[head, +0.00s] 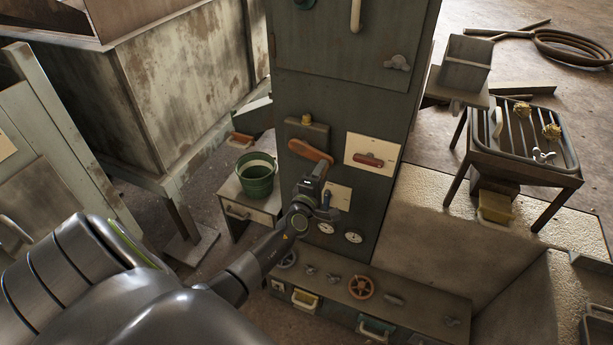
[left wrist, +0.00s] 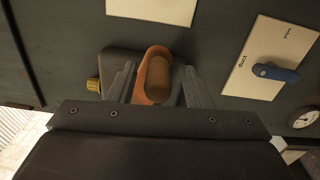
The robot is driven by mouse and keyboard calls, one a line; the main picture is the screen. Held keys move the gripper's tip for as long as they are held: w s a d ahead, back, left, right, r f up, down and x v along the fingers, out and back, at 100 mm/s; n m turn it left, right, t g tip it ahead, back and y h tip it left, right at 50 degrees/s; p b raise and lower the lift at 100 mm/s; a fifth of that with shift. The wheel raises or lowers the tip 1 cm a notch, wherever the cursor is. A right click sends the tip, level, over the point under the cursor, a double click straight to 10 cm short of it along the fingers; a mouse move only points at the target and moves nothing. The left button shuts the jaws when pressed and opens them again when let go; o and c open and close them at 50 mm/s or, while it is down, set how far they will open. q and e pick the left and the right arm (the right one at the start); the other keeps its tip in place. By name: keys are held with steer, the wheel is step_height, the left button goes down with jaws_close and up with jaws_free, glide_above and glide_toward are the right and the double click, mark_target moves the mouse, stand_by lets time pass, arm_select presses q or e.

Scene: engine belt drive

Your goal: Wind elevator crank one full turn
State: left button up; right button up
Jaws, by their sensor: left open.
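The crank, with an orange-brown handle (head: 310,151), is on the front of the tall dark green cabinet, by a dark box (head: 306,132) with a brass knob. My left gripper (head: 320,172) is at the cabinet front, just below the handle. In the left wrist view the handle (left wrist: 154,75) shows between the two open fingers of the left gripper (left wrist: 158,85), with a gap on either side. I cannot tell how deep the handle sits between them. The crank's pivot and arm are not clearly seen. My right gripper is not in view.
A cream plate with a red lever (head: 369,160) is to the right of the crank. A blue lever (left wrist: 275,72) on a plate shows in the left wrist view. Gauges (head: 353,237) and a bench with an orange handwheel (head: 361,287) are below. A green bucket (head: 256,178) stands at left.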

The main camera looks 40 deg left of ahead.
arm_select(q)
steer(key=v, duration=1.5)
steer(key=shift+s+d, duration=0.2)
steer(key=shift+s, duration=0.1)
steer(key=w+a+n+b, duration=0.1)
steer(key=w+n, duration=0.4)
steer(key=w+a+n+b, duration=0.1)
steer(key=w+n, duration=0.3)
steer(key=w, duration=0.1)
steer(key=w+a+n+b, duration=0.2)
steer(key=w+n, duration=0.3)
steer(key=w, duration=0.1)
steer(key=shift+r+n, duration=0.25)
steer(key=shift+n, duration=0.05)
jaws_close()
